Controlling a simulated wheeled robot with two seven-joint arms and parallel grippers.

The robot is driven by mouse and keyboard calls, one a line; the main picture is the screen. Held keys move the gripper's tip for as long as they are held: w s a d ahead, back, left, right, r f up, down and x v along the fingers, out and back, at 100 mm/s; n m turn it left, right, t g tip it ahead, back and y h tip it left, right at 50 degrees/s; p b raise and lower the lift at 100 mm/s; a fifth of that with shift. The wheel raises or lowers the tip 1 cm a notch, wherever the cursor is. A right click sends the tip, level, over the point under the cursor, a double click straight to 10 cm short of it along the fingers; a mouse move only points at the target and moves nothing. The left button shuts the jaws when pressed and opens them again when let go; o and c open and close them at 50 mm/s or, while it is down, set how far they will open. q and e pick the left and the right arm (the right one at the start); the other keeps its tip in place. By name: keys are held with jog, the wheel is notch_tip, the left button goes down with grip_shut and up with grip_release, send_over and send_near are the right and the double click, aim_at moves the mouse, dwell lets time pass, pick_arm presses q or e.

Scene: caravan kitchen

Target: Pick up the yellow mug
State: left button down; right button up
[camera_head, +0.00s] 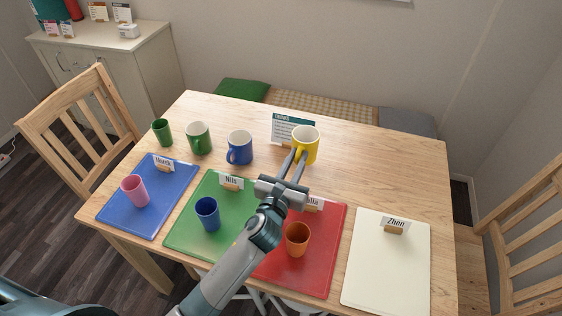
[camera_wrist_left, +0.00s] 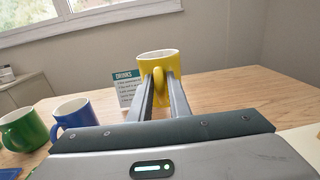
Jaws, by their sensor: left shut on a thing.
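The yellow mug (camera_head: 307,141) is near the back middle of the table in the head view, in front of a drinks sign. My left gripper (camera_head: 298,156) reaches it from the front, with its two fingers at the mug's near side. In the left wrist view the yellow mug (camera_wrist_left: 156,62) is upright, and the fingers of my left gripper (camera_wrist_left: 162,88) are shut on its handle. I cannot tell whether the mug's base touches the table. My right gripper is not in view.
A blue mug (camera_head: 239,147) and a green mug (camera_head: 198,137) stand to the left, with a green cup (camera_head: 162,132) beyond. Place mats with name cards line the front; pink (camera_head: 135,191), blue (camera_head: 207,214) and orange (camera_head: 297,239) cups stand there. The table's right back is clear.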

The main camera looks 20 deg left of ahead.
aim_at(316, 143)
pick_arm(q)
jog(key=d, duration=0.1)
jog(key=d+r, duration=0.2)
jog(key=shift+s+d+r, duration=0.15)
jog(key=shift+s+d, duration=0.1)
jog(key=shift+s, duration=0.1)
jog(key=shift+s+d+r, duration=0.1)
jog(key=shift+d+r, duration=0.2)
jog(key=shift+d, duration=0.2)
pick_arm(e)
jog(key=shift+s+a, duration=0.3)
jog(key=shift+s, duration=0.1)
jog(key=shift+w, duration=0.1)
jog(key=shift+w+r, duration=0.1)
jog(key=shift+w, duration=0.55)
